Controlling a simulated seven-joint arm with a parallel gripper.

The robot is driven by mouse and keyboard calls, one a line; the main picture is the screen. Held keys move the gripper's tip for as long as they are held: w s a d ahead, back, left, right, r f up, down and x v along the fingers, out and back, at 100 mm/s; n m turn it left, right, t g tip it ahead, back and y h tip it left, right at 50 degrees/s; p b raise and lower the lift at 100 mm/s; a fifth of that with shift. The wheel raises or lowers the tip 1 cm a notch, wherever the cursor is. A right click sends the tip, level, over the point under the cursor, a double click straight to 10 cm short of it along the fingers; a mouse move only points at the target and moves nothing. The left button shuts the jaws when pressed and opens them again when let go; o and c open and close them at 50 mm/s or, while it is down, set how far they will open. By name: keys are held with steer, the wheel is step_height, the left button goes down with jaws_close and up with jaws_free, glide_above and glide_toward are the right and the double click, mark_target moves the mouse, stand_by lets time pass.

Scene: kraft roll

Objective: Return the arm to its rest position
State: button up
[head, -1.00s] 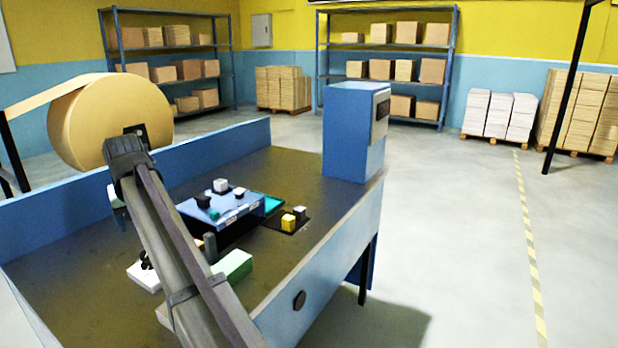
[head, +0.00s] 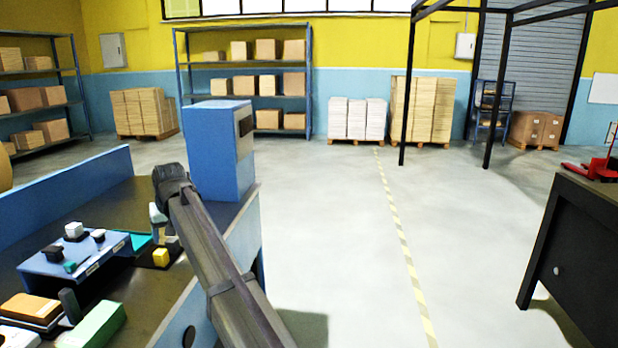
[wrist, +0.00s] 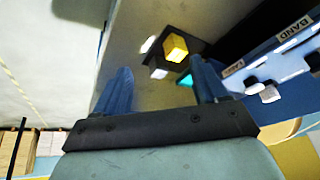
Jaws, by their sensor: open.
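My arm (head: 215,250) reaches out over the right edge of the blue-sided bench. My gripper (wrist: 162,68) is open, with a blue finger at each side and nothing between them in its grasp. In the head view it is partly hidden behind the arm's end. Past the fingertips in the wrist view, a yellow cube (wrist: 175,47) and a pale cube (wrist: 159,73) rest on a black pad (wrist: 190,45). The yellow cube also shows in the head view (head: 160,257), just below the gripper.
A blue tray stand (head: 75,262) with small black and white pieces stands left of the pad. A green box (head: 95,325) and a brown box (head: 30,309) lie nearer. A tall blue box (head: 215,155) stands at the bench's far end. Open floor (head: 340,220) lies right.

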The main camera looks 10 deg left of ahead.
steer(key=w+d+f+m+h, duration=0.1)
steer(key=w+d+f, duration=0.4)
steer(key=d+f, duration=0.7)
steer(key=s+d+f+m+g+h, duration=0.1)
steer(key=s+d+f, duration=0.2)
steer(key=d+f, duration=0.7)
steer(key=s+d+f+m+g+h, duration=0.1)
steer(key=s+d+f+g, duration=0.1)
steer(key=d+f, duration=0.8)
steer(key=s+d+f+m+g+h, duration=0.1)
steer(key=s+d+f, duration=0.35)
steer(key=f, duration=0.95)
steer(key=s+d+f+m+g, duration=0.2)
steer(key=s+d+f+g, duration=0.1)
steer(key=s+d+f, duration=1.5)
steer(key=s+d+f+m+g, duration=0.1)
steer(key=s+d, duration=0.3)
steer(key=s, duration=0.7)
steer(key=s+d+f+g, duration=0.1)
steer(key=s+d, duration=0.4)
steer(key=s, duration=0.7)
steer(key=shift+d+f+m+g, duration=0.15)
steer(key=shift+d+m+g, duration=0.1)
steer(key=shift+m+g, duration=0.25)
